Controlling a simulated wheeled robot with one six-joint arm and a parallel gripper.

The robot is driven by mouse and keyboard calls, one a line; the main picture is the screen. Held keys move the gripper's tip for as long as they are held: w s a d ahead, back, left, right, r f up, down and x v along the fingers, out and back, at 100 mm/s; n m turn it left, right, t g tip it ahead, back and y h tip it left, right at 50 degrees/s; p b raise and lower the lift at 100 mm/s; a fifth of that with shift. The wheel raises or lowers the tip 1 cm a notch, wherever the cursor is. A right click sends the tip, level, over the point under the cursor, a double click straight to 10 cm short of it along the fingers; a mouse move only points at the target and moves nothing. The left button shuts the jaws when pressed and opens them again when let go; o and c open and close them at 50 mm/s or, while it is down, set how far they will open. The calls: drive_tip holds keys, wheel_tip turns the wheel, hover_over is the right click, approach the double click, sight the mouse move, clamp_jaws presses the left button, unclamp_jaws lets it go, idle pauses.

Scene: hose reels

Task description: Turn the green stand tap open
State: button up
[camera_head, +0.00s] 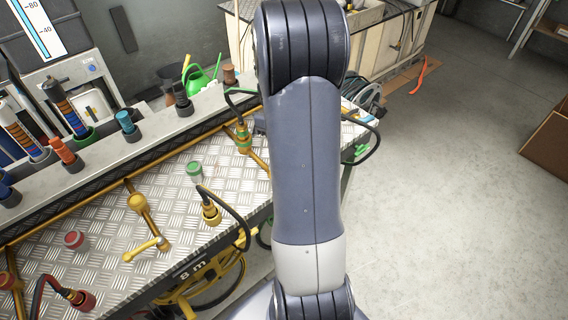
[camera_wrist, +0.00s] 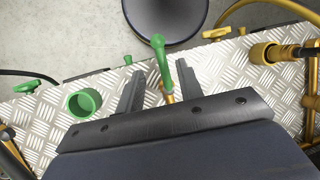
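A green tap handle (camera_wrist: 161,60) stands out in the wrist view, with a copper-coloured stem below it. My gripper (camera_wrist: 159,67) is open, one finger on each side of this handle. Gaps show between the handle and both fingers, and I see no contact. The tap's lower part is hidden by my gripper body. In the head view my own arm covers the gripper and this tap. Another green lever (camera_wrist: 27,86) lies at the left in the wrist view; a green lever also shows right of my arm in the head view (camera_head: 360,150).
A green cup-like cap (camera_wrist: 84,102) sits left of my gripper on the tread-plate bench (camera_head: 180,170). A yellow hose connector (camera_wrist: 265,52) is at the right. A dark round vessel (camera_wrist: 165,20) is beyond the bench edge. Open floor (camera_head: 460,190) lies to the right.

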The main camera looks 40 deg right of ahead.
drive_tip(key=v, duration=0.6)
drive_tip(key=shift+f, duration=0.1)
drive_tip(key=x, duration=1)
drive_tip(key=shift+s+a+f+p, duration=0.1)
drive_tip(key=shift+s+f+p, duration=0.1)
drive_tip(key=shift+f+p, duration=0.15)
drive_tip(key=shift+r, duration=0.1)
drive_tip(key=b+v, duration=0.1)
drive_tip(key=v, duration=1)
drive_tip(key=p+x, duration=0.1)
drive_tip(key=x, duration=1)
drive_tip(key=shift+s, duration=0.1)
drive_tip(key=shift+a+m+y, duration=0.45)
drive_tip(key=shift+m+y, duration=0.05)
drive_tip(key=shift+m, duration=0.7)
